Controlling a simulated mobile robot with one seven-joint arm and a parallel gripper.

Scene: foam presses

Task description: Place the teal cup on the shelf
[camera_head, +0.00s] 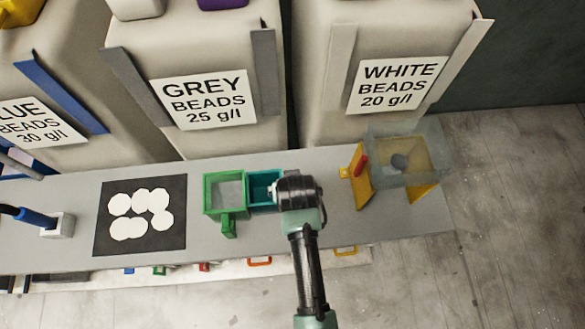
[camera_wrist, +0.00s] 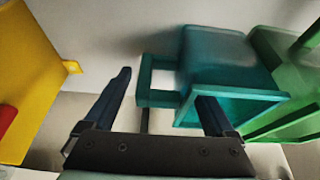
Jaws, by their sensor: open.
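The teal cup (camera_head: 264,186) is a square, open-topped box on the long grey counter (camera_head: 330,215), beside the green cup (camera_head: 226,190). My wrist hides its right side in the head view. In the wrist view the teal cup (camera_wrist: 228,62) fills the upper middle, with its square loop handle (camera_wrist: 146,98) on its left. My gripper (camera_wrist: 166,84) is open and empty. The handle shows between its two dark fingers, and the right finger overlaps the cup's rim in the picture. I cannot tell whether they touch. No separate shelf can be made out.
A yellow stand (camera_head: 361,180) with a clear hopper is to the right; its yellow panel (camera_wrist: 25,75) also shows in the wrist view. A black mat (camera_head: 112,240) with white discs lies left. Bead bags (camera_head: 215,60) stand behind. The counter between mat and green cup is clear.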

